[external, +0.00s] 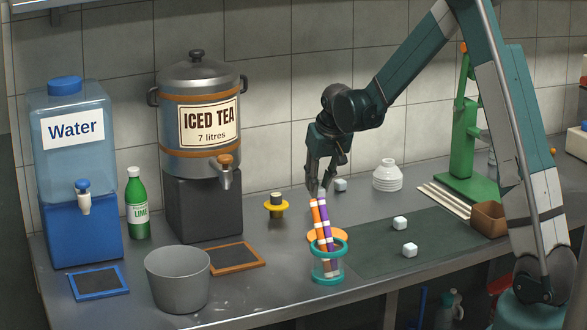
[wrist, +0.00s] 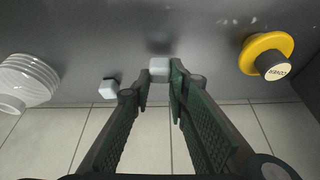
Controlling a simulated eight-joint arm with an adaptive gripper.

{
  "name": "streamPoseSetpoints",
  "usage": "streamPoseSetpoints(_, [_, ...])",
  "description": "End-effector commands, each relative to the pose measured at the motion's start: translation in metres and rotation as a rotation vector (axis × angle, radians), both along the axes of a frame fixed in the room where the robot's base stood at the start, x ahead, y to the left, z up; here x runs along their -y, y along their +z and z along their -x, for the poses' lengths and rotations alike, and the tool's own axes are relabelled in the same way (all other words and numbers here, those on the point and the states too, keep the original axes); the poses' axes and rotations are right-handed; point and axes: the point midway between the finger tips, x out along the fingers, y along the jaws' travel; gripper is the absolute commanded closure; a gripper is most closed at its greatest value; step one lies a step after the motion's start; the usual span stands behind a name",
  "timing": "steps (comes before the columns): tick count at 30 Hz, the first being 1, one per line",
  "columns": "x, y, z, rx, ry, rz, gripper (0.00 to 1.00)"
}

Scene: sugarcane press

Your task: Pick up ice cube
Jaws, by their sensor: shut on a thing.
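My gripper (external: 319,188) is at the back of the counter, pointing down, behind the glass of striped straws. In the wrist view, its fingertips (wrist: 160,76) are closed on a small white ice cube (wrist: 159,69). In the external view I cannot make the held cube out clearly. A second ice cube (wrist: 109,88) lies to the left in the wrist view; one also shows just right of the fingers in the external view (external: 341,184). Two more ice cubes, one farther back (external: 400,222) and one nearer (external: 409,250), sit on the dark mat (external: 375,258).
The teal-rimmed straw glass (external: 328,262) stands in front of my gripper. A yellow-based item (wrist: 267,54) is to its left in the external view (external: 275,207). White stacked cups or lids (external: 387,176) stand to the right. The tiled wall is close behind.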

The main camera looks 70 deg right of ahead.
Motion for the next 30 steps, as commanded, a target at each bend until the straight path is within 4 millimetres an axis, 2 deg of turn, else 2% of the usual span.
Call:
streamPoseSetpoints(9, [0.000,0.050,0.000,0.000,0.000,0.000,0.90])
streamPoseSetpoints(15, [0.000,0.073,0.000,0.000,0.000,0.000,0.90])
streamPoseSetpoints(21, [0.000,0.081,0.000,0.000,0.000,0.000,0.90])
streamPoseSetpoints(30, [0.000,0.081,0.000,0.000,0.000,0.000,0.90])
